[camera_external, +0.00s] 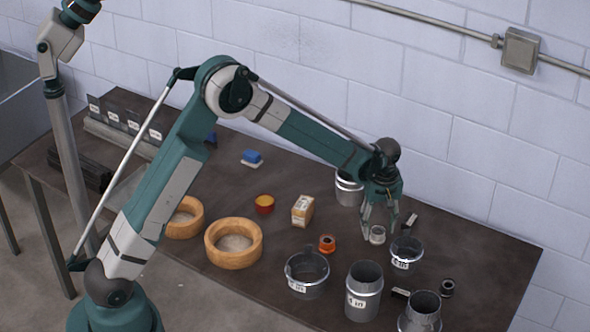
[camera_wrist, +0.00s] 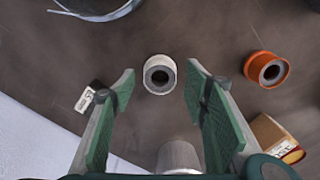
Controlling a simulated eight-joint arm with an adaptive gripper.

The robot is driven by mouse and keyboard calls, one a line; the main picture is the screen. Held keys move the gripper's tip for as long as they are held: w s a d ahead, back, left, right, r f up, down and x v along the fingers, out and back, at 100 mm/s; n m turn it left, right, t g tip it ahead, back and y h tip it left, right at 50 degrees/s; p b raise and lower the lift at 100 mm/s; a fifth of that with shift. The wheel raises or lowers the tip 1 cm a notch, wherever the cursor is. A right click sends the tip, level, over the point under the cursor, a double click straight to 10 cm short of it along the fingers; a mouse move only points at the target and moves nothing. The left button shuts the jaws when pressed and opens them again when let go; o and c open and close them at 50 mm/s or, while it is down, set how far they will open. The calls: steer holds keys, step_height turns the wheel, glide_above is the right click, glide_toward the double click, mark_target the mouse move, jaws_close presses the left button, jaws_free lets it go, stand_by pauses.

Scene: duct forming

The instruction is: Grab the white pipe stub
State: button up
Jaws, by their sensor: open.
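The white pipe stub (camera_external: 377,235) is a short pale ring with a dark bore, on the dark table toward the right. In the wrist view the white pipe stub (camera_wrist: 160,74) sits upright, just beyond and between my fingertips. My gripper (camera_external: 378,232) points down over it with its fingers apart. In the wrist view my gripper (camera_wrist: 162,78) has green-padded fingers spread on either side, with nothing held between them. I cannot tell whether a finger touches the stub.
An orange pipe stub (camera_wrist: 267,69) and a cardboard box (camera_wrist: 275,138) lie to the right in the wrist view. A small black labelled piece (camera_wrist: 90,97) is close by the left finger. A metal collar (camera_external: 406,252) and several metal ducts crowd the right of the table.

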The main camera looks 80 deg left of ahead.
mark_target(376, 240)
steer(key=shift+f, duration=1.45)
steer(key=shift+c, duration=0.7)
steer(key=c, duration=0.8)
